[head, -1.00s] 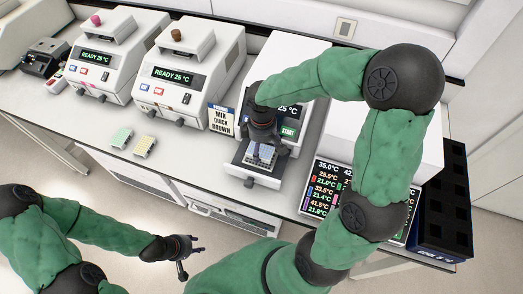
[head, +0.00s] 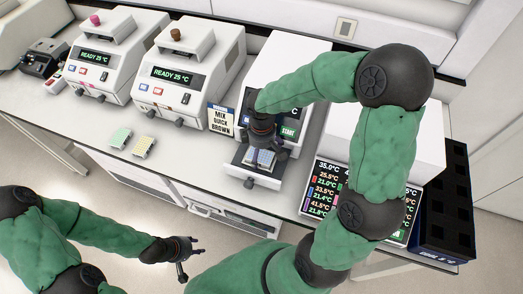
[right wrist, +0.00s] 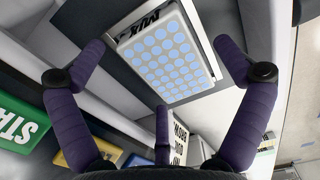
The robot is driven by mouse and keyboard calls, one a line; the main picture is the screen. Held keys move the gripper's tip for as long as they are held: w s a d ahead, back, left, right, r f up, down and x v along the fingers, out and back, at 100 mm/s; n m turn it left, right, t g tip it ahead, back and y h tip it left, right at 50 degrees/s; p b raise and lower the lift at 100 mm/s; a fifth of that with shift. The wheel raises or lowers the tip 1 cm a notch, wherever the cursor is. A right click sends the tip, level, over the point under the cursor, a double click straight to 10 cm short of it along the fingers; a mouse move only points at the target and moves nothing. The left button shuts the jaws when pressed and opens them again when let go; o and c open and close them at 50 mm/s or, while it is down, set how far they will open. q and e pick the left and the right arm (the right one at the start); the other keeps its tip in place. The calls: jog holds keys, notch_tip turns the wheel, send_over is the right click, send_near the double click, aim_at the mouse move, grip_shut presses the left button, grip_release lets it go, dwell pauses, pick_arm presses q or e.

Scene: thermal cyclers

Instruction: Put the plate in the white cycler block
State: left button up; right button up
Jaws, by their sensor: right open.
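A pale plate with light blue wells (head: 263,158) rests on the pulled-out drawer (head: 240,158) of the white cycler (head: 288,58) right of centre. In the right wrist view the plate (right wrist: 165,58) lies ahead of my right gripper (right wrist: 165,78). Its fingers are spread wide to either side, and I see no clear contact. In the head view my right gripper (head: 266,146) is above the drawer, and its hand partly hides the plate and the cycler's front. My left gripper (head: 190,258) is open and empty, in front of the bench over the floor.
Two white cyclers, one with a pink knob (head: 103,60) and one with a brown knob (head: 188,75), stand to the left. Green (head: 121,138) and yellow (head: 144,146) plates lie on the bench. A sign (head: 221,119), a temperature screen (head: 332,185) and a black rack (head: 447,205) stand nearby.

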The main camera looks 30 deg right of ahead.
aim_at(262, 152)
jog(key=shift+r, duration=0.15)
jog(key=shift+r, duration=0.35)
notch_tip(262, 152, up, 11)
jog(key=p, duration=0.2)
jog(key=shift+r+p, duration=0.15)
jog(key=shift+p, duration=0.2)
dwell(0.6)
